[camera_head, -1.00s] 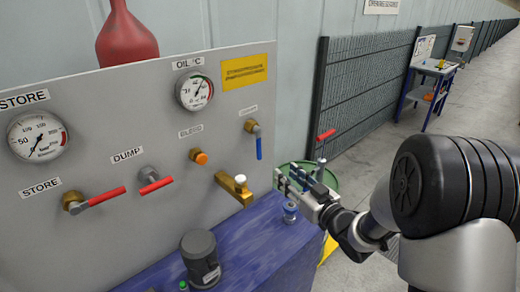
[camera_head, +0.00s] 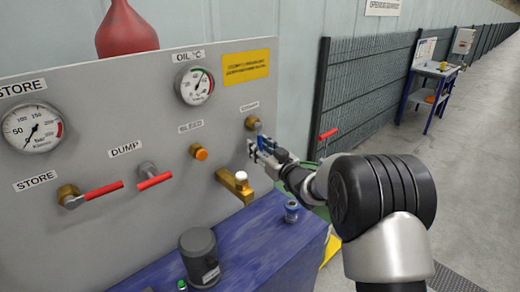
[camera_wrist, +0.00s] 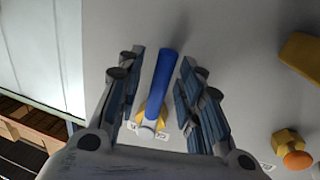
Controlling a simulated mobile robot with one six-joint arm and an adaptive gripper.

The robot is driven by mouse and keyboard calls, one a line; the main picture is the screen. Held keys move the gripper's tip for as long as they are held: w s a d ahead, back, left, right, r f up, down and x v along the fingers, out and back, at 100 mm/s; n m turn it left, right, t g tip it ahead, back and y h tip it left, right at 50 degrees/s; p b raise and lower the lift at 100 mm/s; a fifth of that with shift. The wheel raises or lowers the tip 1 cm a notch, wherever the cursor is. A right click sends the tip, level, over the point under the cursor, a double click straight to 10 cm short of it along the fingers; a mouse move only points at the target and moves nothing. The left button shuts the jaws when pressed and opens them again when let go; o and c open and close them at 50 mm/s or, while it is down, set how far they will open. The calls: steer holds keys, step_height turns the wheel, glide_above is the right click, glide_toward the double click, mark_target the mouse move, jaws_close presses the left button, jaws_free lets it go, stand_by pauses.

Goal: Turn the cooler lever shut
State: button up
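The cooler lever (camera_head: 260,129) is a blue handle on a brass valve (camera_head: 251,122) at the right end of the grey panel, under a small label. My gripper (camera_head: 257,147) is at the lever and hides its lower part in the head view. In the wrist view the blue lever (camera_wrist: 160,85) lies lengthwise between my two fingers. The fingers are open, with a gap visible on each side of the lever. Its brass and white pivot end (camera_wrist: 149,126) shows nearer the palm.
The orange bleed knob (camera_head: 201,153) and a brass tap (camera_head: 235,186) are left of my gripper. Red levers (camera_head: 103,191) and gauges (camera_head: 33,128) are further left. A blue bench (camera_head: 250,243) with a grey cylinder (camera_head: 199,255) stands below. A mesh fence (camera_head: 365,85) is at right.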

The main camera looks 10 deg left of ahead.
jaws_close()
stand_by(0.5)
stand_by(0.3)
